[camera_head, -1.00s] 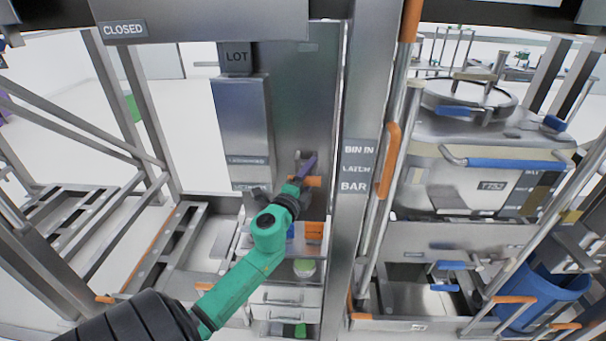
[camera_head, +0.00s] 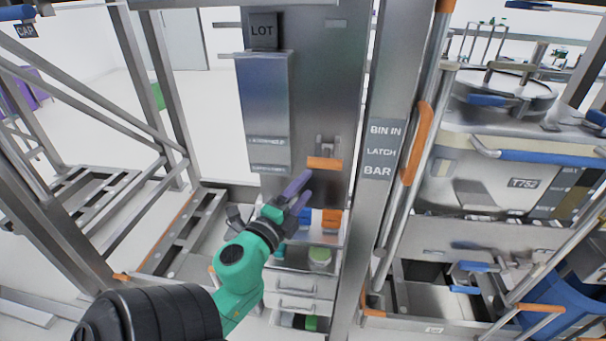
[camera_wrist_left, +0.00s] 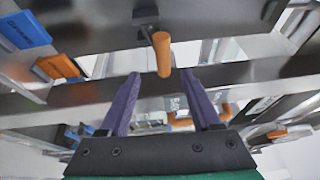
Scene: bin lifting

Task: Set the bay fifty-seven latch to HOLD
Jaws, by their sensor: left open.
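An orange-handled latch (camera_head: 325,163) sits on a tall grey metal panel, its handle sticking out roughly level below a small metal bracket. The handle also shows in the left wrist view (camera_wrist_left: 162,55), just beyond and between the tips of my fingers. My left gripper (camera_head: 305,186), with purple fingers, is open and empty, a little below and left of the handle in the head view. It seems apart from the handle. In the left wrist view my fingers (camera_wrist_left: 160,73) are spread. I see no readable HOLD or bay fifty-seven marking. My right gripper is out of view.
A post with a sign reading BIN IN LATCH BAR (camera_head: 382,150) and a long orange grip (camera_head: 417,143) stands right of the panel. White drawers (camera_head: 303,288) stand below. Metal frames fill the left side.

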